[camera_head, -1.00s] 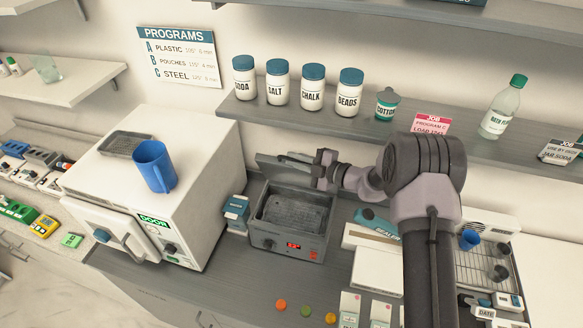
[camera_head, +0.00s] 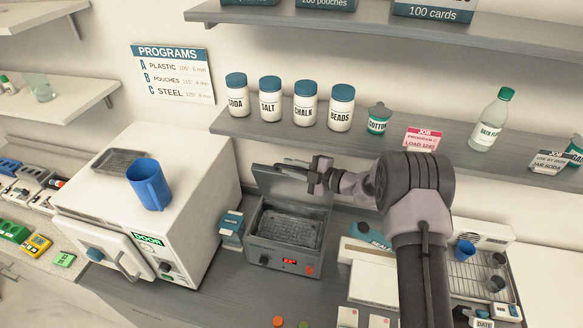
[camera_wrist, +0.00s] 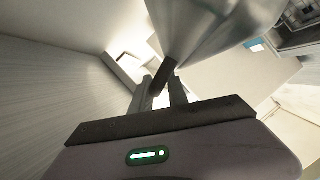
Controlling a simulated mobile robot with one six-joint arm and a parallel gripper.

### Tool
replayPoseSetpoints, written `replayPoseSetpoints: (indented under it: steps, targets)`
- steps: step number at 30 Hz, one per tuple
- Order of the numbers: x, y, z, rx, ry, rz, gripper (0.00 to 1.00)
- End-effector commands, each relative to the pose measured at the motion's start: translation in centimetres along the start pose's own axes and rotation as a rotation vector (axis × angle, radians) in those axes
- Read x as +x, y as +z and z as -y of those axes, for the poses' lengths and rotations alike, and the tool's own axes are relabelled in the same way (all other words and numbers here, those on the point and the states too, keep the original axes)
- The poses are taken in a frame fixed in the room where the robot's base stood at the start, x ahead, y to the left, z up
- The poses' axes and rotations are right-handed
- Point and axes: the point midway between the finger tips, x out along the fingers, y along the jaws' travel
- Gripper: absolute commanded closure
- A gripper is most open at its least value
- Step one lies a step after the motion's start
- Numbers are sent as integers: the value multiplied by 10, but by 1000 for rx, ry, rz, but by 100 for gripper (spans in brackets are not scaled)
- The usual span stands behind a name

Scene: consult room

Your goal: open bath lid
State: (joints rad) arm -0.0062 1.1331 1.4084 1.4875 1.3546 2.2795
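The bath (camera_head: 286,260) is a grey box with a red display, a mesh basket inside and its top uncovered. Its grey lid (camera_head: 292,190) stands raised, nearly upright, at the back. My gripper (camera_head: 297,166) is at the lid's top edge, reaching in from the right. In the wrist view, my gripper's two fingers (camera_wrist: 161,97) stand slightly apart with a dark bar (camera_wrist: 164,77), which looks like the lid's handle, between them. My gripper appears shut on it; the exact contact is hard to see. The large grey surface (camera_wrist: 215,30) above it seems to be the lid.
A white steriliser (camera_head: 150,215) with a blue cup (camera_head: 148,184) on top stands left. A small blue-and-white box (camera_head: 230,228) is beside the bath. A shelf (camera_head: 250,137) with several jars hangs above. A rack (camera_head: 475,275) stands right.

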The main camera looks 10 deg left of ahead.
Motion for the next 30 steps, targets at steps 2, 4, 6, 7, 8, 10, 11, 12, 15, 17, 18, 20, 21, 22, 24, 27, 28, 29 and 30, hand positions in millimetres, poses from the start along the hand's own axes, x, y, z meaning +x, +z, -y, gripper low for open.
replayPoseSetpoints:
  steps: [2,4,6,7,8,10,11,12,15,17,18,20,21,22,24,27,28,29,30]
  targets:
    - [0,0,0,0,0,0,80]
    - [0,0,0,0,0,0,80]
    - [-3,0,0,1,1,1,80]
    - [-7,1,0,1,1,1,80]
    - [-13,1,0,1,1,2,80]
    - [-29,2,0,1,2,3,80]
    - [-36,2,0,1,2,3,80]
    - [-45,2,1,1,2,3,80]
    - [-63,2,1,1,1,2,80]
    - [-70,1,0,1,1,1,80]
    - [-73,1,0,1,1,1,80]
    - [-75,0,0,1,0,0,80]
    - [-76,0,0,1,0,0,80]
    - [-76,0,0,1,0,0,80]
    - [-76,0,0,1,0,0,80]
    - [-75,0,1,-2,-2,1,92]
    - [-74,1,3,-10,-9,4,98]
    - [-72,2,8,-23,-21,10,100]
    - [-67,5,17,-56,-48,23,100]
